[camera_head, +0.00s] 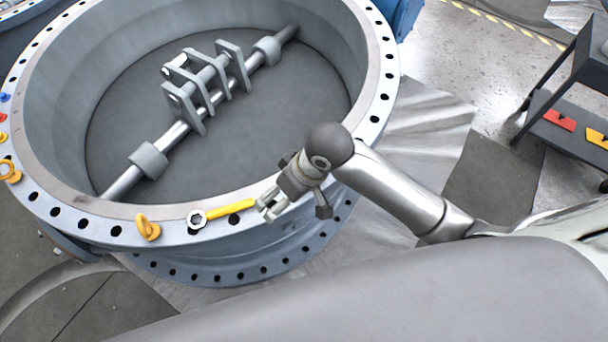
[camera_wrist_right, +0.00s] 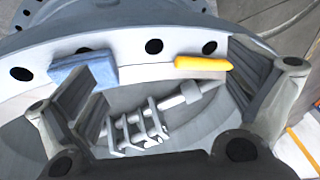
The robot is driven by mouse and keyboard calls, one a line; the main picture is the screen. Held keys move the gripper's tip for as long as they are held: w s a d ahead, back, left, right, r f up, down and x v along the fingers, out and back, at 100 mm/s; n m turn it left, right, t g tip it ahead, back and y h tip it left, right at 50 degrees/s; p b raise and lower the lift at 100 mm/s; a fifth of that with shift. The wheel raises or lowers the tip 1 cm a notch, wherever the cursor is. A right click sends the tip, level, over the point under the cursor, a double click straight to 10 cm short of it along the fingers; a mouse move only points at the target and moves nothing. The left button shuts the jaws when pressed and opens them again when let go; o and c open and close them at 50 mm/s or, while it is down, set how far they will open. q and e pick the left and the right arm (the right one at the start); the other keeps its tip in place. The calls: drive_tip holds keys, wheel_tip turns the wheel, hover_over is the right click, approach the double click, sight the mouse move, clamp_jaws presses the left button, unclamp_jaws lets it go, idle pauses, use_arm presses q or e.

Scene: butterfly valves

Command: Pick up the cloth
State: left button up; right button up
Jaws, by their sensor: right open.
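A folded blue cloth (camera_wrist_right: 84,70) lies on the flange rim of the large valve in the right wrist view, near the left finger. I cannot make it out in the head view, where my right gripper and arm cover part of the rim. My right gripper (camera_head: 270,203) is over the near right rim, and its two spread fingers show in the wrist view (camera_wrist_right: 165,92). It is open, with nothing held between the fingers. Whether the left finger touches the cloth is unclear. My left gripper is not in view.
A yellow-handled wrench (camera_head: 232,209) lies on the rim (camera_head: 110,232) beside my right gripper. A yellow eyebolt (camera_head: 147,228) stands further left. The valve's round opening holds a shaft with brackets (camera_head: 205,85). A dark cart (camera_head: 560,120) stands at the right.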

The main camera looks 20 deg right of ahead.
drive_tip(key=w+d+r+m+g+h, duration=0.2)
drive_tip(key=w+d+r+h, duration=0.1)
drive_tip(key=w+d, duration=0.4)
drive_tip(key=f, duration=0.4)
drive_tip(key=shift+d+f, duration=0.3)
drive_tip(key=shift+f, duration=0.05)
drive_tip(key=f, duration=0.5)
drive_tip(key=shift+w+a+f+b, duration=0.15)
drive_tip(key=shift+a+f+b, duration=0.15)
drive_tip(key=shift+a+b, duration=0.05)
drive_tip(key=c, duration=1)
